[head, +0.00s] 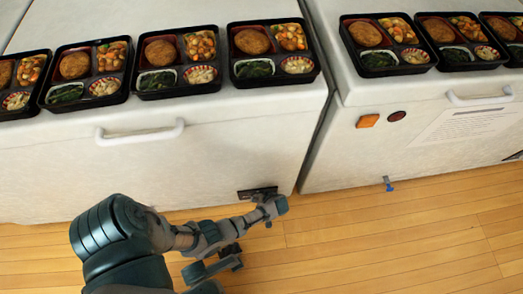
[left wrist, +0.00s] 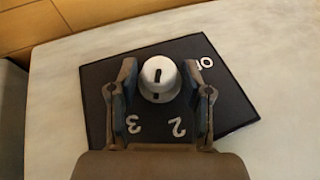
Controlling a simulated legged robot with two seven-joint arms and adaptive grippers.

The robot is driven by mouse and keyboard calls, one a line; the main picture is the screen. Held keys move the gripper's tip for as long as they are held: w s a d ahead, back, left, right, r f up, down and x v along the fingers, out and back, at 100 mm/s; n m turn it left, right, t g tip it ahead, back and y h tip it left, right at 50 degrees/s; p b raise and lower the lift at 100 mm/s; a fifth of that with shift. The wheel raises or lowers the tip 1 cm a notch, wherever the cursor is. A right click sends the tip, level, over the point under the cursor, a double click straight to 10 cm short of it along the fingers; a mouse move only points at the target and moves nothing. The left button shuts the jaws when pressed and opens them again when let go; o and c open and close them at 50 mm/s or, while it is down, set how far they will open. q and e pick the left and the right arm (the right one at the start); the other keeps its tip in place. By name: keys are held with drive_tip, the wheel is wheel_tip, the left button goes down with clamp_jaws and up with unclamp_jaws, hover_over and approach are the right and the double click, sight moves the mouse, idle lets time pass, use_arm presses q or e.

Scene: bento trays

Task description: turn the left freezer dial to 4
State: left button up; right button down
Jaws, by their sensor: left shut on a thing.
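The left freezer's dial is a white round knob (left wrist: 158,72) with a dark line on its top, on a black panel (left wrist: 232,98) in the left wrist view. Upside-down marks 3 and 2 show below the knob and letters at the upper right; no 4 is visible. My left gripper (left wrist: 160,84) has a finger on each side of the knob and is shut on it. In the head view my left gripper (head: 272,207) is at the panel (head: 257,192) low on the left freezer's front; the knob is hidden there. My right gripper is not in view.
The left freezer (head: 60,165) and right freezer (head: 335,150) stand side by side with a narrow gap. Several bento trays (head: 233,55) lie on their lids. A handle (head: 140,134) sticks out above my arm. The wooden floor (head: 400,240) at the right is clear.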

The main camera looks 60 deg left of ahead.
use_arm(q)
drive_tip(key=shift+w+d+g+b, duration=0.25)
drive_tip(key=shift+g+b, duration=0.1)
drive_tip(key=shift+g, duration=0.15)
drive_tip(key=o, duration=0.9)
drive_tip(key=shift+f, duration=0.1)
drive_tip(key=shift+a, duration=0.1)
drive_tip(key=v, duration=1.2)
drive_tip(key=shift+d+f, duration=0.15)
drive_tip(key=shift+d, duration=0.05)
